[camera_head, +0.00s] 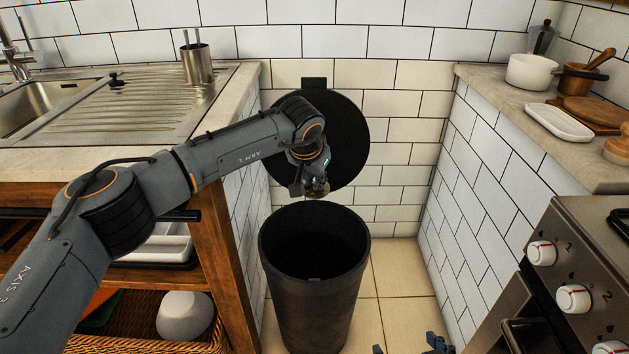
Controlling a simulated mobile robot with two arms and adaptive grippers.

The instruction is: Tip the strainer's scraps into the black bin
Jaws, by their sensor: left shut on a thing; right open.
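The black bin (318,318) stands upright on the floor between the two counters, its mouth open and its inside dark. A small pale spot shows low inside it; I cannot tell what it is. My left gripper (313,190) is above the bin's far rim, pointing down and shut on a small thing. It appears to be the strainer, but it is mostly hidden by the gripper, and I cannot make out its tilt or any scraps. Only the fingertips of my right gripper (414,347) show at the bottom edge, apart and empty, to the right of the bin.
A round black lid (346,140) stands raised behind the bin against the tiles. The sink counter (225,95) with a steel cup (196,63) and black stopper (113,79) is left. The right counter (500,95) holds a white pot (530,71); a stove (585,240) stands below.

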